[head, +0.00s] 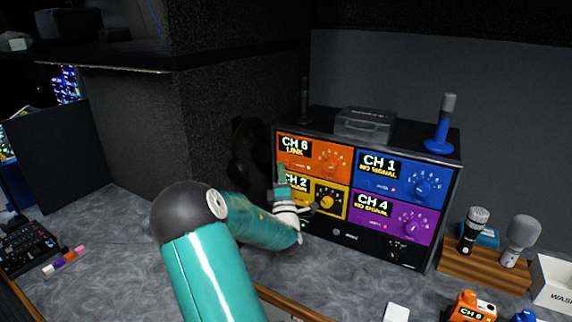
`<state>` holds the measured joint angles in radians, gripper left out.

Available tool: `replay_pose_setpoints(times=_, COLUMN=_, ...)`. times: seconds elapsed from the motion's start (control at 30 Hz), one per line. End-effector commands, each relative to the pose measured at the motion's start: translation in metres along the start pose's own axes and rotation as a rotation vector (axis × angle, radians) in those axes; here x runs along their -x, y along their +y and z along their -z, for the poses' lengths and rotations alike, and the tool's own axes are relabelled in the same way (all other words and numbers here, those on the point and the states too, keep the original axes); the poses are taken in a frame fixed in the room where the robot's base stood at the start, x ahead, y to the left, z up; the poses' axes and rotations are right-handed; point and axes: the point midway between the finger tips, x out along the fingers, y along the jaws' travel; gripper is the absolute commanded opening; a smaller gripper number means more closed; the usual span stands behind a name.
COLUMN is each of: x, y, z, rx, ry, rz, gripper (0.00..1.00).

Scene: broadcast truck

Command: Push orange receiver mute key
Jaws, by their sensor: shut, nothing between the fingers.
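The orange receiver (339,162) is the upper-left panel of the black rack. Its display reads CH 6 LINK, with a large round knob at its right and small lettering under the display. The mute key is too small to make out clearly. My gripper (282,173) is shut and empty, in front of the left edge of the rack, near the lower-left part of the orange panel. Whether it touches the panel cannot be told. My wrist covers part of the yellow receiver (341,213) below, which reads CH 2.
The blue CH 1 panel (386,196) and purple CH 4 panel (371,225) fill the rack's right side. A wooden microphone stand (480,270) is to the right.

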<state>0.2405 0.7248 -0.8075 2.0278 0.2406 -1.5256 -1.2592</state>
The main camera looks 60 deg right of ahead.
Motion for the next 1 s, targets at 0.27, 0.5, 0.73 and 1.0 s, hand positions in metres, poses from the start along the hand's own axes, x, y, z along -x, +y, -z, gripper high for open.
replay_pose_setpoints(times=0.27, x=0.017, y=0.013, z=0.013, rx=-0.002, ry=0.001, rz=0.000, gripper=0.00)
replay_pose_setpoints(times=0.5, x=0.032, y=0.024, z=0.024, rx=-0.002, ry=0.001, rz=-0.001, gripper=0.00)
replay_pose_setpoints(times=0.73, x=0.040, y=0.030, z=0.029, rx=-0.001, ry=0.000, rz=-0.001, gripper=0.00)
replay_pose_setpoints(times=1.0, x=0.040, y=0.029, z=0.029, rx=-0.001, ry=0.000, rz=-0.001, gripper=0.00)
